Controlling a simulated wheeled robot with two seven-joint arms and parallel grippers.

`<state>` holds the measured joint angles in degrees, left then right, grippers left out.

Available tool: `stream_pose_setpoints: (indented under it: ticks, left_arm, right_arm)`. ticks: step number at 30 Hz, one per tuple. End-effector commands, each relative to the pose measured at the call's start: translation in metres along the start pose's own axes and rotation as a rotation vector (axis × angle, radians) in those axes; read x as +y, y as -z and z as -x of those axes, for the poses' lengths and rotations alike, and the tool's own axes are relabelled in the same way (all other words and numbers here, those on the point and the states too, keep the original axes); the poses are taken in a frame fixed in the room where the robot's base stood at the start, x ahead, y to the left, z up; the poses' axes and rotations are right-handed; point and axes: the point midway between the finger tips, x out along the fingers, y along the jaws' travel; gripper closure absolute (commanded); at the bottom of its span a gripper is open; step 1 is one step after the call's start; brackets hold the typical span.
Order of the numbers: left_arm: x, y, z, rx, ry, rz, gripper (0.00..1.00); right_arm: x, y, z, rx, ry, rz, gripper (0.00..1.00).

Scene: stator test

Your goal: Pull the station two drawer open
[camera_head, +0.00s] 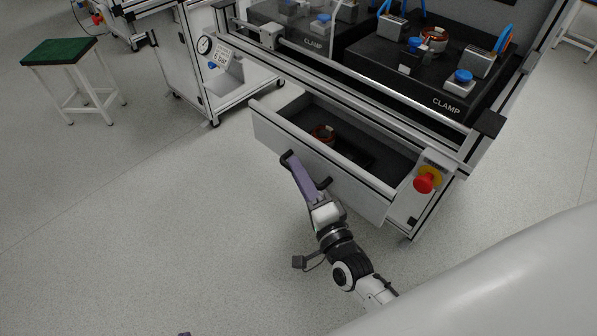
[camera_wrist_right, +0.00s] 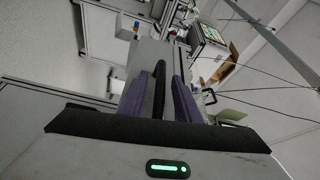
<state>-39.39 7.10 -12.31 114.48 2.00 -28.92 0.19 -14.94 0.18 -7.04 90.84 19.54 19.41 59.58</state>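The drawer (camera_head: 318,158) under the bench with the clamps is out of its frame, with its inside showing. My right gripper (camera_head: 296,168), with purple fingers, is at the black handle (camera_head: 324,183) on the drawer's front. In the right wrist view the dark handle bar (camera_wrist_right: 159,88) runs between the two fingers, and the gripper looks shut on it. The fingers hide the handle's middle in the head view. Only a small purple tip of my left gripper (camera_head: 184,334) shows at the bottom edge.
A red emergency button (camera_head: 424,183) stands out just right of the drawer. Clamp fixtures (camera_head: 460,82) sit on the bench top above. A neighbouring bench frame with a gauge (camera_head: 204,45) and a green-topped stool (camera_head: 62,51) stand to the left. The floor before the drawer is clear.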

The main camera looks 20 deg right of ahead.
Motion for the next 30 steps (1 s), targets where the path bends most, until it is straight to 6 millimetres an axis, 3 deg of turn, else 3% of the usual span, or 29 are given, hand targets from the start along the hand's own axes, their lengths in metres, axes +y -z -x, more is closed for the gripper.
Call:
stream_pose_setpoints:
  ticks: [9, 15, 30]
  left_arm:
    - [-0.001, 0.0, 0.001, -0.002, 0.001, -0.002, 1.0]
    - [-0.001, -0.004, 0.0, -0.008, 0.001, -0.003, 1.0]
    - [-0.002, -0.006, -0.003, -0.008, 0.001, -0.003, 1.0]
  right_arm:
    - [0.002, -0.001, 0.06, -0.003, -0.005, 0.001, 0.7]
    - [0.001, 0.0, 0.089, -0.001, -0.003, 0.001, 0.7]
    - [0.001, 0.0, 0.098, 0.0, 0.003, 0.001, 0.7]
